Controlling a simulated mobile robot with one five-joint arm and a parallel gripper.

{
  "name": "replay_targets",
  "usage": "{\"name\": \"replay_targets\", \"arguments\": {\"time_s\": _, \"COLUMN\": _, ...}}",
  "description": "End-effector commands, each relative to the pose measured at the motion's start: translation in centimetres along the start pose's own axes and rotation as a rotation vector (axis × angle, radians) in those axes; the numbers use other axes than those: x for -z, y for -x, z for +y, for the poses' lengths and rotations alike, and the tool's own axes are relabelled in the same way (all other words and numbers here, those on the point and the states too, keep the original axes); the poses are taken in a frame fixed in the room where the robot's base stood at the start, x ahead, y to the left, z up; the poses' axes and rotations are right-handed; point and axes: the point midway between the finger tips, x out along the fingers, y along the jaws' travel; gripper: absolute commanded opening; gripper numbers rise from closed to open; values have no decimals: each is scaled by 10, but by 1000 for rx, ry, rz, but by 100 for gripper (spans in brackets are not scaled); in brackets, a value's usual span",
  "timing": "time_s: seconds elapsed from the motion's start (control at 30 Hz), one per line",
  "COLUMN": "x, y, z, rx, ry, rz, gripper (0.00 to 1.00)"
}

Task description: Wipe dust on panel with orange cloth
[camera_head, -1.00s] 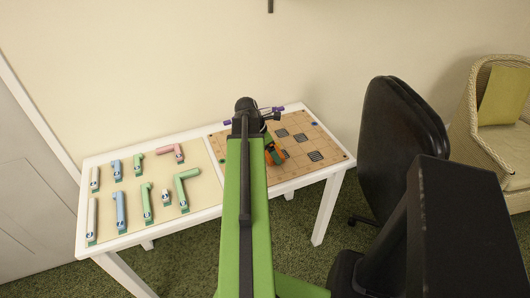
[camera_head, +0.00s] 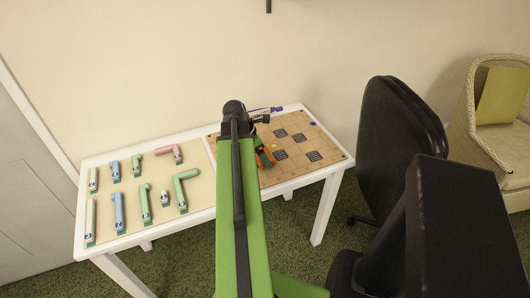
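The panel (camera_head: 320,143) is a tan gridded board on the right part of the white table. Dark striped square patches lie on it: one (camera_head: 280,133) at the back, one (camera_head: 299,137) right of it, one (camera_head: 314,156) at front right and one (camera_head: 280,154) beside the cloth. The orange cloth (camera_head: 268,152) shows at the panel's left part, to the right of my green arm. My gripper (camera_head: 262,158) is at the cloth and mostly hidden by my arm. The cloth moves with it, so it appears shut on the cloth; the fingertips are not clear.
The table's left part (camera_head: 102,168) holds several pale pipe-shaped pieces, including a green one (camera_head: 180,190) near my arm. A black office chair (camera_head: 400,150) stands close to the table's right end. A wicker armchair (camera_head: 490,140) is farther right.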

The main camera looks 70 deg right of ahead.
Motion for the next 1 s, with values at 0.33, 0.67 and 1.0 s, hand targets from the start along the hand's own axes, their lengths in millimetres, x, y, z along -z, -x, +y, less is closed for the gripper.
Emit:
{"name": "replay_targets", "arguments": {"time_s": 0.33, "x": 26, "y": 9, "z": 0, "rx": -1, "ry": 3, "rz": 0, "gripper": 58}}
{"name": "replay_targets", "arguments": {"time_s": 0.67, "x": 39, "y": 13, "z": 0, "rx": 0, "ry": 0, "rz": 3, "gripper": 58}}
{"name": "replay_targets", "arguments": {"time_s": 1.0, "x": 28, "y": 37, "z": 0, "rx": 0, "ry": 0, "rz": 1, "gripper": 58}}
